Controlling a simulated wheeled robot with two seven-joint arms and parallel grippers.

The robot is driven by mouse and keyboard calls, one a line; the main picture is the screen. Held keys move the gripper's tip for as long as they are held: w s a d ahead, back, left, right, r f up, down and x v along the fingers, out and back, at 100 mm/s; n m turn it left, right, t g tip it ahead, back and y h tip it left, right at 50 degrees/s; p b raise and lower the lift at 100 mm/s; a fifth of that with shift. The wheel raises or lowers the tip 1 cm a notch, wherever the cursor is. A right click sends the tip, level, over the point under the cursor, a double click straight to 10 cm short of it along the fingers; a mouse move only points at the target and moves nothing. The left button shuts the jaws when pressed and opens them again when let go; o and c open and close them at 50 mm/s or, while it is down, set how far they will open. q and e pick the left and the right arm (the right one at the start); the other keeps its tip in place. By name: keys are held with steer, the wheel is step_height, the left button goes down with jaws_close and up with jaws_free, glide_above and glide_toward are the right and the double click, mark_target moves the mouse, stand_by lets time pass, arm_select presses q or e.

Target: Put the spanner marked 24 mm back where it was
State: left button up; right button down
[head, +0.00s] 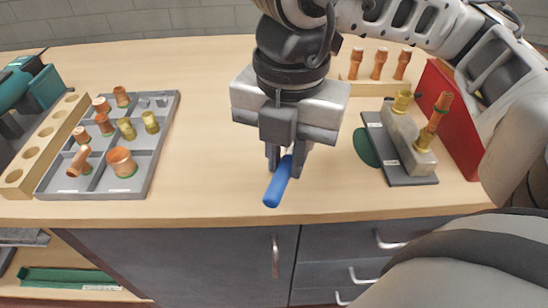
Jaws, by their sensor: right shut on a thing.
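My right gripper (287,172) comes down from the top over the middle of the bench front. It is shut on a tool with a blue handle (278,183). The handle points down and toward the front edge; the rest of the tool is hidden by the gripper. I cannot read any size mark on it, so I cannot tell whether it is the 24 mm spanner. My left gripper is not in view.
A grey compartment tray (165,125) with copper and brass fittings stands left, beside a wooden holed rack (45,140). A grey fixture (410,178) and a red block (455,125) stand right. A green tray (65,279) lies on the shelf below left.

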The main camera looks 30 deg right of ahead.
steer(key=w+d+f, duration=0.1)
steer(key=w+f, duration=0.1)
steer(key=w+d+f, duration=0.1)
steer(key=w+f, duration=0.1)
steer(key=w, duration=0.1)
steer(key=w+d+f, duration=0.2)
steer(key=w+f, duration=0.1)
steer(key=shift+w+f+p, duration=0.1)
steer(key=shift+p, duration=0.25)
steer(key=f, duration=0.3)
steer(key=shift+w+d+p, duration=0.1)
steer(key=shift+w+p, duration=0.2)
steer(key=shift+p, duration=0.05)
steer(key=shift+f, duration=0.4)
steer(key=shift+f+b, duration=0.4)
steer(key=c, duration=1.3)
jaws_free()
steer(key=shift+r, duration=0.1)
steer(key=shift+c, duration=0.2)
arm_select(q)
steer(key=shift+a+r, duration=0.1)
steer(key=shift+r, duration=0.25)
